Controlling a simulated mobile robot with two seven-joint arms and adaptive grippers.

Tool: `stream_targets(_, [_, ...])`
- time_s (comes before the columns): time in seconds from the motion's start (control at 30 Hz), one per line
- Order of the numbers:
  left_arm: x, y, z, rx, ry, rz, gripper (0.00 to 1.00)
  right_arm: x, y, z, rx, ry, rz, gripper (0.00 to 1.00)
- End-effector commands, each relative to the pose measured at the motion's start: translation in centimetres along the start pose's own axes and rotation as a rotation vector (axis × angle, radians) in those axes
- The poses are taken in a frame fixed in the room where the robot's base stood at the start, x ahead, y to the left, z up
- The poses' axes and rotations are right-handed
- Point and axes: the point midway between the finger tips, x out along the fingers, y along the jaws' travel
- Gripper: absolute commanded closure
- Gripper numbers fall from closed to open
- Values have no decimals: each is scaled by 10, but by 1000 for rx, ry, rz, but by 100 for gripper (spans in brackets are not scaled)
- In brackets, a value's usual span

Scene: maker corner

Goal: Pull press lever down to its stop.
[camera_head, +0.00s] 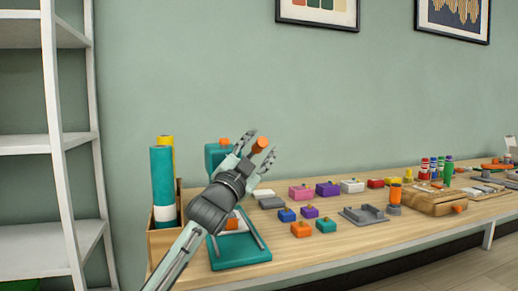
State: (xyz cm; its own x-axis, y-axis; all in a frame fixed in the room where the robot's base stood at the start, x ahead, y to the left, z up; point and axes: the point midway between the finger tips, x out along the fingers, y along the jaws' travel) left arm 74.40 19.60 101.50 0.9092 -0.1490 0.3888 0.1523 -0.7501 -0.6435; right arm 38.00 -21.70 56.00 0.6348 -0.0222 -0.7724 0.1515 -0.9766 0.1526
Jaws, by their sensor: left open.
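The teal press stands at the left end of the workbench, with its base (240,252) flat on the wood and its teal head (214,156) raised behind my wrist. An orange grip (261,144), apparently the end of the press lever, sticks up high. My left gripper (260,149) is open, with its fingers to either side of the orange grip in the picture. I cannot tell whether they touch it. My left wrist and forearm hide the middle of the press and most of the lever. My right gripper is not in view.
Teal and yellow rolls (163,185) stand in a wooden box (164,243) left of the press. Several small coloured blocks (301,229) and a grey tray (363,215) lie to the right on the workbench (290,262). A white shelf (62,190) stands at the far left.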

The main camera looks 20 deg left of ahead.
Motion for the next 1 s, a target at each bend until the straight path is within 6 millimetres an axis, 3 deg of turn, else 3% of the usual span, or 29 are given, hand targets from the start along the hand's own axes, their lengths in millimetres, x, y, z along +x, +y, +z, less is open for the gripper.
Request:
stream_targets(0.17, [-13, 1, 1, 0, -1, 1, 54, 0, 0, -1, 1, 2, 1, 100])
stream_targets(0.6, [-100, 1, 1, 1, -2, 2, 54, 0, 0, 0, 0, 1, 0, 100])
stream_targets(0.8, [-118, 0, 0, 1, -1, 1, 54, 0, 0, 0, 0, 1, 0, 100])
stream_targets(1.0, [-120, 0, 0, 1, 0, 0, 54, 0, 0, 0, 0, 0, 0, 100])
